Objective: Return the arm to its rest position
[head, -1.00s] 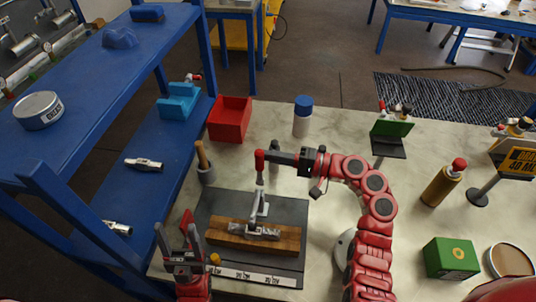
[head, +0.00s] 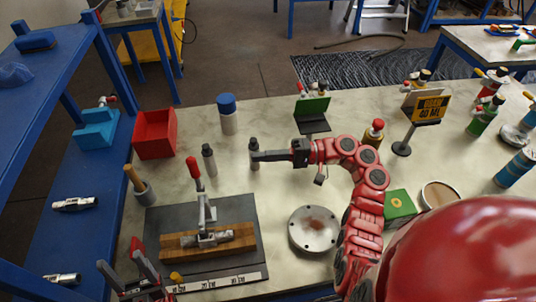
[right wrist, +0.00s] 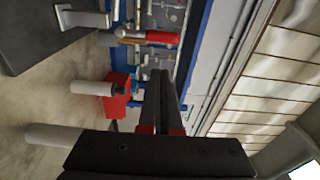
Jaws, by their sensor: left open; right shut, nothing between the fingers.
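My right arm reaches in from the right of the head view. Its gripper (head: 256,156) is shut and empty, above the table and beside a dark-capped grey cylinder (head: 254,150). The shut fingers also show in the right wrist view (right wrist: 158,95). The red-handled clamp (head: 194,174) stands apart from it, to the left, with its handle raised. A metal piece (head: 208,239) lies on the wooden block (head: 170,248) under the clamp. My left gripper (head: 128,268) is open and empty at the bottom left, beside the dark base plate (head: 240,208).
A round flange (head: 313,229) lies below my right arm. A sign (head: 431,108) stands at the right. Blue shelves flank the left.

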